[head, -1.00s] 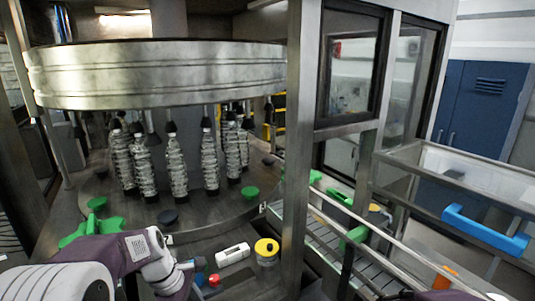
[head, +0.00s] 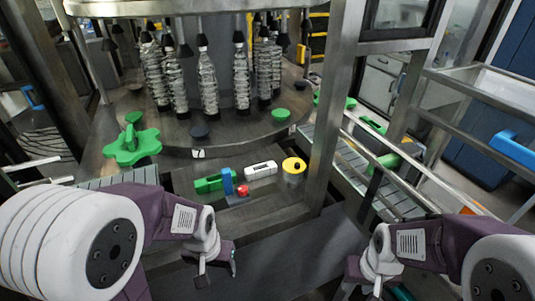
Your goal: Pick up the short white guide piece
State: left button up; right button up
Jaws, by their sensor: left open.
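A short white piece (head: 261,170) with a small dark mark on top lies on the metal ledge in front of the round bottle table, in the head view. It looks like the white guide piece. My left gripper (head: 217,273) is open and empty, below and to the left of the white piece in the picture and apart from it. My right gripper (head: 361,281) is low in the picture, right of the white piece and far from it. Its fingers are partly cut off by the lower edge, so its opening is unclear.
Left of the white piece are a green block (head: 209,184), a blue upright part (head: 227,181) and a red knob (head: 242,191). A yellow-topped roll (head: 293,166) stands close on its right. A metal post (head: 332,120) rises further right. A green star wheel (head: 132,146) lies left.

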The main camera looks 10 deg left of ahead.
aim_at(260, 172)
jog(key=i+u, duration=0.1)
jog(key=u, duration=0.3)
jog(key=l+u, duration=0.1)
jog(key=u, duration=0.3)
jog(key=i+l+u, duration=0.1)
jog(key=u, duration=0.35)
jog(key=i+l+u, duration=0.1)
jog(key=u, duration=0.3)
jog(key=l+u, duration=0.1)
jog(key=u, duration=0.3)
jog(key=z, duration=1.5)
jog(key=k+l, duration=0.05)
